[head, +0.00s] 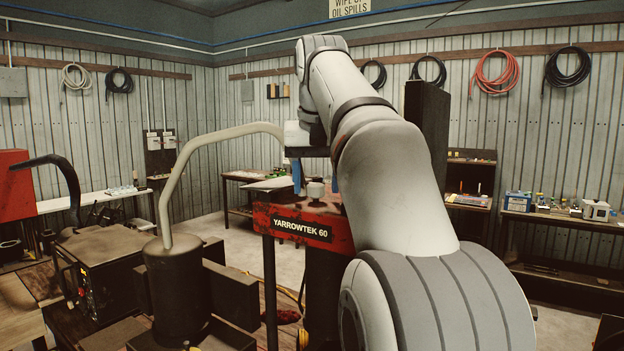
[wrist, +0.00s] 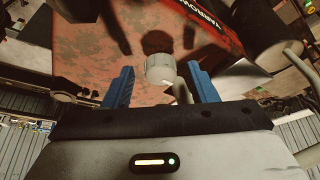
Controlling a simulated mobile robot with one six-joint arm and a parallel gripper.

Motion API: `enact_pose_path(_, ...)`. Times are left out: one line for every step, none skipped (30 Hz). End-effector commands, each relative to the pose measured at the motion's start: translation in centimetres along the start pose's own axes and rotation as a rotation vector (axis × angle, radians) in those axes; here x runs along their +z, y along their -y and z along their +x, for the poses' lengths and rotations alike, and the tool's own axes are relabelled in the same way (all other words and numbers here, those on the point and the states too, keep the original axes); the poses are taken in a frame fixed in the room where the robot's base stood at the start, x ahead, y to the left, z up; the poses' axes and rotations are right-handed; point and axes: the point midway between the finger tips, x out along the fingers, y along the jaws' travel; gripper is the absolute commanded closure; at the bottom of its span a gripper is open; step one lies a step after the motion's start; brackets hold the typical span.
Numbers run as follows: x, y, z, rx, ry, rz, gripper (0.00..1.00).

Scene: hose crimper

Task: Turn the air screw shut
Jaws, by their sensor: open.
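The air screw appears as a pale round knob (head: 316,190) on top of the red machine (head: 340,232) labelled YARROWTEK 60. In the wrist view the knob (wrist: 160,68) sits near the picture's middle, above the worn red surface (wrist: 85,60). My gripper (head: 315,180) points down over the machine's top, its blue fingers spread. In the wrist view my gripper (wrist: 160,71) has one finger on each side of the knob, with gaps on both sides. I cannot tell how far the fingertips reach down beside it. Nothing is held.
A dark cylinder with a curved pale pipe (head: 170,190) stands left of the machine, the pipe arching close to my gripper. A dark box (head: 95,265) lies further left. In the wrist view a thin bent rod (wrist: 181,91) shows close to the knob. Benches line the back walls.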

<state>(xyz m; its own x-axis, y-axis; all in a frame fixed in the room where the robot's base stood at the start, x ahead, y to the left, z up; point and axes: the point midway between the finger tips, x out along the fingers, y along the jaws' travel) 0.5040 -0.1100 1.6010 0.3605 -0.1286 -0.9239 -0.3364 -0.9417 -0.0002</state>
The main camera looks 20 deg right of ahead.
Motion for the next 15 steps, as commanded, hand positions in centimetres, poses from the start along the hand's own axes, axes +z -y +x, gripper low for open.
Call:
enact_pose_path(0.0, 0.02, -0.01, 0.0, 0.0, 0.0, 0.48)
enact_pose_path(0.0, 0.02, -0.01, 0.0, 0.0, 0.0, 0.48)
enact_pose_path(0.0, 0.03, -0.01, 0.0, 0.0, -0.001, 0.48)
enact_pose_path(0.0, 0.03, -0.01, 0.0, 0.0, -0.001, 0.5)
enact_pose_path(0.0, 0.03, -0.01, 0.0, 0.0, -0.001, 0.53)
enact_pose_path(0.0, 0.04, -0.01, 0.0, 0.0, -0.001, 0.56)
enact_pose_path(0.0, 0.04, -0.02, 0.0, 0.0, -0.001, 0.58)
enact_pose_path(0.0, 0.05, -0.02, 0.0, 0.0, -0.001, 0.61)
enact_pose_path(0.0, 0.05, -0.02, 0.0, 0.0, -0.001, 0.64)
enact_pose_path(0.0, 0.06, -0.02, 0.0, 0.0, -0.001, 0.67)
enact_pose_path(0.0, 0.06, -0.02, 0.0, 0.0, -0.001, 0.69)
enact_pose_path(0.0, 0.06, -0.02, 0.0, 0.0, -0.001, 0.72)
enact_pose_path(0.0, 0.07, -0.02, 0.0, 0.0, -0.001, 0.75)
enact_pose_path(0.0, 0.07, -0.02, 0.0, 0.0, -0.001, 0.77)
enact_pose_path(0.0, 0.07, -0.02, 0.0, 0.0, -0.001, 0.81)
